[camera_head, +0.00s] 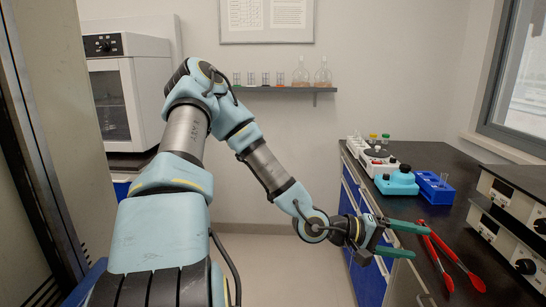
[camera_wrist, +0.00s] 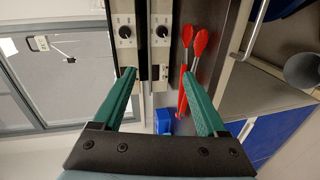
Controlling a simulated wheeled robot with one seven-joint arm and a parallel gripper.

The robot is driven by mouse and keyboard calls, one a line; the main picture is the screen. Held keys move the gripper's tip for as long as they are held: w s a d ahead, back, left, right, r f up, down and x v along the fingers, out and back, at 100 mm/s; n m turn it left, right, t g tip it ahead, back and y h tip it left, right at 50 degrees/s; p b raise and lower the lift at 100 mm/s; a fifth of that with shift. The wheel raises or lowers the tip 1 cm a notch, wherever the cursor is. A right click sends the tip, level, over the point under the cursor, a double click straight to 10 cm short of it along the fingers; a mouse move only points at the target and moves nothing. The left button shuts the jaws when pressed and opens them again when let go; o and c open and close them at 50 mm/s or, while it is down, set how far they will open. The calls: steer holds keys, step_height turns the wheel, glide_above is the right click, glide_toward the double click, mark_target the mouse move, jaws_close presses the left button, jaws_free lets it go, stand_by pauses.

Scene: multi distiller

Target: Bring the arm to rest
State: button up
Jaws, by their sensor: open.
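My arm reaches forward from the bottom of the head view and bends down to the right. My gripper (camera_head: 408,240) is at its end, with two green fingers pointing right over the near edge of the dark bench. The fingers are apart with nothing between them. In the wrist view my gripper (camera_wrist: 165,98) also shows both green fingers spread wide and empty. Red tongs (camera_head: 452,262) lie on the bench just beyond the fingertips; one finger covers part of them in the wrist view (camera_wrist: 194,50).
On the dark bench (camera_head: 435,160) stand a teal device (camera_head: 397,181), a blue rack (camera_head: 434,188) and a white device (camera_head: 377,162). Grey units with black knobs (camera_head: 510,220) stand at the right. A wall shelf (camera_head: 285,90) holds flasks. An oven (camera_head: 128,90) is at left. Open floor lies between.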

steer(key=w+a+f+m+t+y, duration=0.1)
steer(key=w+a+f+y, duration=0.15)
steer(key=a+f, duration=0.2)
steer(key=w+a+f+t+y, duration=0.1)
steer(key=a+f+y, duration=0.2)
steer(key=a+y, duration=0.15)
steer(key=w+a+t+y, duration=0.1)
steer(key=w+a+y, duration=0.15)
steer(key=a, duration=0.45)
steer(key=w+a+y, duration=0.1)
steer(key=a+y, duration=0.2)
steer(key=a, duration=0.4)
steer(key=s+a+r+n+y, duration=0.1)
steer(key=s+a+r+y, duration=0.2)
steer(key=a+r, duration=0.8)
steer(key=shift+s+a+g, duration=0.3)
steer(key=shift+s+a, duration=0.6)
steer(key=shift+a, duration=0.3)
